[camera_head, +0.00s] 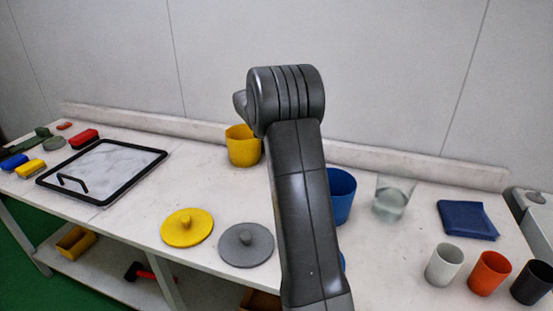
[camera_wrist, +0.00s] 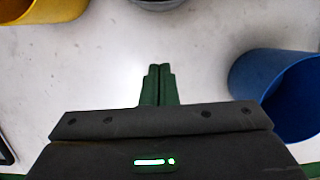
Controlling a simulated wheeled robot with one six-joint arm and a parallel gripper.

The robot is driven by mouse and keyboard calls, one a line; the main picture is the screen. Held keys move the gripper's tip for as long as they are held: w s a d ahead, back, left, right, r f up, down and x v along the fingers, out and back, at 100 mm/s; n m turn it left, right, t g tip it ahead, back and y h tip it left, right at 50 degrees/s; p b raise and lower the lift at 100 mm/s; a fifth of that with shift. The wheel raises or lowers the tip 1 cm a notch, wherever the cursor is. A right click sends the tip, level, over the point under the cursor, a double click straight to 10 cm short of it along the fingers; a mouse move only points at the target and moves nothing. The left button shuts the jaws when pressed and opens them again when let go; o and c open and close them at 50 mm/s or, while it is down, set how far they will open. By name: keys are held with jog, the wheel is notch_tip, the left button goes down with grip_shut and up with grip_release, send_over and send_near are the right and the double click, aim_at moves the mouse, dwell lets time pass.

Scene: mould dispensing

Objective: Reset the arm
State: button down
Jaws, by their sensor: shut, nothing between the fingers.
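My gripper (camera_wrist: 159,70) shows in the wrist view with its two green fingers together and nothing between them. It points at the white table top, between a yellow container at the upper left and a blue container at the right. In the head view my dark grey arm rises through the middle of the picture and hides part of the table. My gripper does not show in the head view.
Near my arm stand a yellow pot (camera_head: 243,148), a blue cup (camera_head: 341,194) and a clear glass (camera_head: 392,198). Yellow (camera_head: 187,228) and grey (camera_head: 246,246) lids lie in front. White, orange (camera_head: 489,273) and black cups stand right, near a blue cloth (camera_head: 466,220). A black-framed board (camera_head: 105,170) lies left.

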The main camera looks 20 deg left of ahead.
jog(key=shift+r, duration=0.25)
